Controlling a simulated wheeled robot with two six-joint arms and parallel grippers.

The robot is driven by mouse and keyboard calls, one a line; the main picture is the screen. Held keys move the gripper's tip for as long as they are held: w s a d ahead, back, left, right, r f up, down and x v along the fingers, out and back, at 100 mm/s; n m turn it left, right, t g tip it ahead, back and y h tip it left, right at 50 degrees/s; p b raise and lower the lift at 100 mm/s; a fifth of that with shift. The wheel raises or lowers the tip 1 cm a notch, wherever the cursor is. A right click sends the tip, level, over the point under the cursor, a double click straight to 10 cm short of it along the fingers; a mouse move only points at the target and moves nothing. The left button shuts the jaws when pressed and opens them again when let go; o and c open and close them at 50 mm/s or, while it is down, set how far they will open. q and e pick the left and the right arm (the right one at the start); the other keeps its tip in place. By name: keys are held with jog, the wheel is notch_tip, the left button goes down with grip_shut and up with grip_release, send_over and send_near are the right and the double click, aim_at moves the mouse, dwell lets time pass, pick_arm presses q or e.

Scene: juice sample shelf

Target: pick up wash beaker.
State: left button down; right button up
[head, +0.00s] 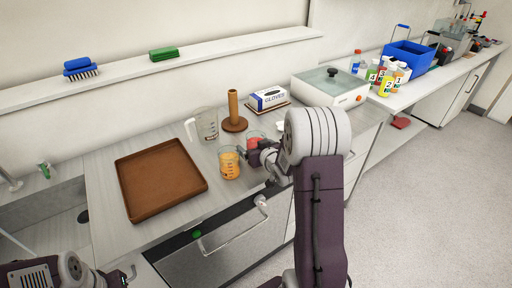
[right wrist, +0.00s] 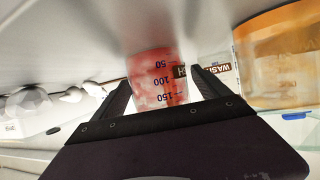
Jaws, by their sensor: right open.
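A clear beaker with red contents (head: 254,137) stands on the counter, partly hidden by my right gripper. In the right wrist view the red beaker (right wrist: 157,80) shows volume marks and a dark label ending in H, and sits between the two fingers. My right gripper (right wrist: 160,88) is open around it, with gaps at the sides. A beaker with orange contents (head: 229,163) stands just left of it; it also shows in the right wrist view (right wrist: 282,62), beside a label reading WASH. My left gripper (head: 122,275) is at the bottom left, its jaws unclear.
A brown tray (head: 128,205) lies on the counter to the left. A clear pitcher (head: 207,125), a brown post on a round base (head: 234,122) and a gloves box (head: 268,98) stand behind the beakers. A white lidded appliance (head: 332,88) is at the right.

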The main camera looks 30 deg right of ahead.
aim_at(253, 136)
jog(key=shift+x, duration=0.75)
jog(key=shift+s+a+r, duration=0.1)
jog(key=shift+s, duration=0.05)
jog(key=shift+c, duration=0.9)
jog(key=c, duration=1.5)
jog(key=shift+r, duration=0.45)
notch_tip(253, 136, up, 3)
jog(key=shift+p, duration=0.55)
jog(key=v, duration=0.4)
jog(key=r+p+v, duration=0.1)
jog(key=v, duration=0.4)
jog(key=d+v, duration=0.1)
jog(key=v, duration=0.3)
jog(key=shift+d+r+p, duration=0.1)
jog(key=shift+r+p, duration=0.2)
jog(key=shift+r, duration=0.2)
